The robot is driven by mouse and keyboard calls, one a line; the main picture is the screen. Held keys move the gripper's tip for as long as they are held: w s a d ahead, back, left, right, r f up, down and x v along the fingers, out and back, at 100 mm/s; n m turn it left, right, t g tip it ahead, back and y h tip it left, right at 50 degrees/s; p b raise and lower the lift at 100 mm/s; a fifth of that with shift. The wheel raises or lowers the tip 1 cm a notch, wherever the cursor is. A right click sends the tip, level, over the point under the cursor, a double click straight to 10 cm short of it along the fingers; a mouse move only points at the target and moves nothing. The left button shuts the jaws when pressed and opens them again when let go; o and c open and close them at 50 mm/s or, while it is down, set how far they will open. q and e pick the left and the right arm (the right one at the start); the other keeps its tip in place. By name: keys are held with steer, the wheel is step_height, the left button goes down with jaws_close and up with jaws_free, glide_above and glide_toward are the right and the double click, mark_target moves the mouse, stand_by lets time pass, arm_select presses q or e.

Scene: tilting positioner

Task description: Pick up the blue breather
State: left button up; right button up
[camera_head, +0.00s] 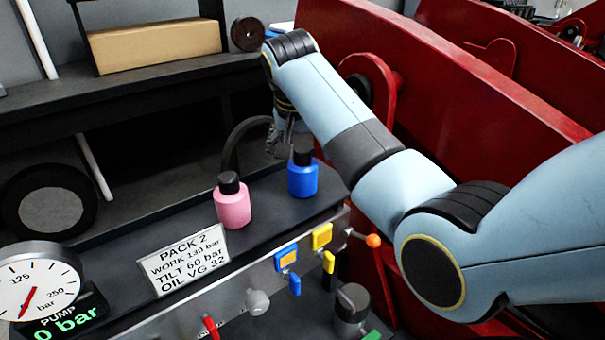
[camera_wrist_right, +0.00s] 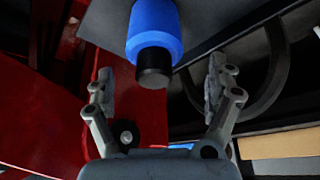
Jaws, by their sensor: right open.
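The blue breather (camera_head: 302,178) is a small blue bottle shape with a black cap. It stands upright on the dark top of the power pack, right of a pink one. My right gripper (camera_head: 285,143) is just above and behind it in the head view, partly hidden by my own arm. In the right wrist view the blue breather (camera_wrist_right: 154,35) lies ahead, cap towards me. The open fingers of my right gripper (camera_wrist_right: 160,88) are on either side of the cap's line, apart from it. My left gripper is not in view.
The pink breather (camera_head: 232,201) stands close to the left. A label plate (camera_head: 188,260), valve levers (camera_head: 287,257) and a pressure gauge (camera_head: 38,285) are in front. Red machine plates (camera_head: 420,90) rise at the right. A cardboard box (camera_head: 158,46) sits on the back shelf.

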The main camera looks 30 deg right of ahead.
mark_target(304, 162)
steer(key=x, duration=0.5)
steer(key=shift+s+d, duration=0.2)
steer(key=shift+s, duration=0.05)
steer(key=shift+r, duration=0.1)
steer(key=c, duration=1.4)
steer(key=shift+c, duration=0.2)
